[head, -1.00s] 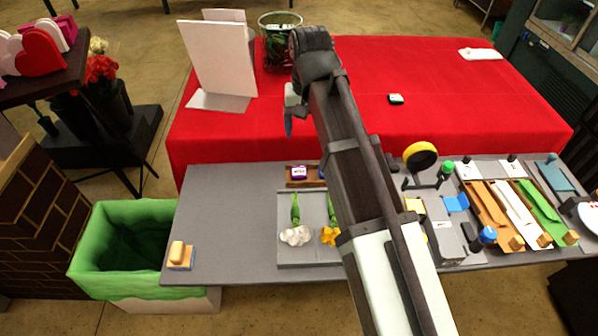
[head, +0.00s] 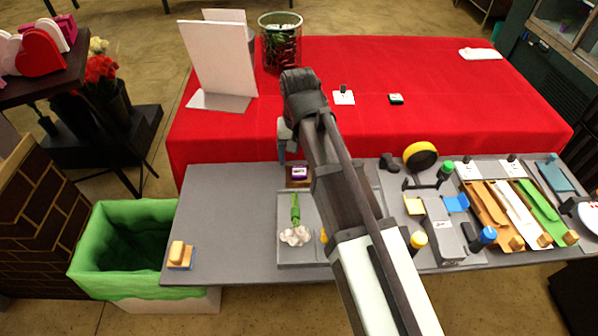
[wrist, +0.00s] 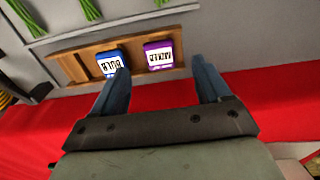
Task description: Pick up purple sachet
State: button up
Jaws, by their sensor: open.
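The purple sachet (head: 299,172) with a white label lies in a small wooden tray (head: 291,183) at the back edge of the grey table. In the wrist view the purple sachet (wrist: 159,57) lies beside a blue sachet (wrist: 109,64) in the same wooden tray (wrist: 70,67). My gripper (wrist: 163,88) is open and empty, its two fingers spread. The purple sachet shows between the fingertips, slightly beyond them; the left fingertip overlaps the blue sachet's edge in the view. In the head view my gripper (head: 283,148) is just behind the tray, partly hidden by my arm.
A flat tray with a white flower (head: 295,236) lies in front of the wooden tray. Right of my arm stand a tape roll (head: 420,156), bottles and colored ribbon strips (head: 516,207). A red-covered table (head: 440,90) lies behind. The grey table's left (head: 230,215) is mostly clear.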

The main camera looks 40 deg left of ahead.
aim_at(299, 172)
jog(key=shift+w+f, duration=0.1)
jog(key=shift+f, duration=2.55)
jog(key=shift+c, duration=0.2)
jog(key=c, duration=1.1)
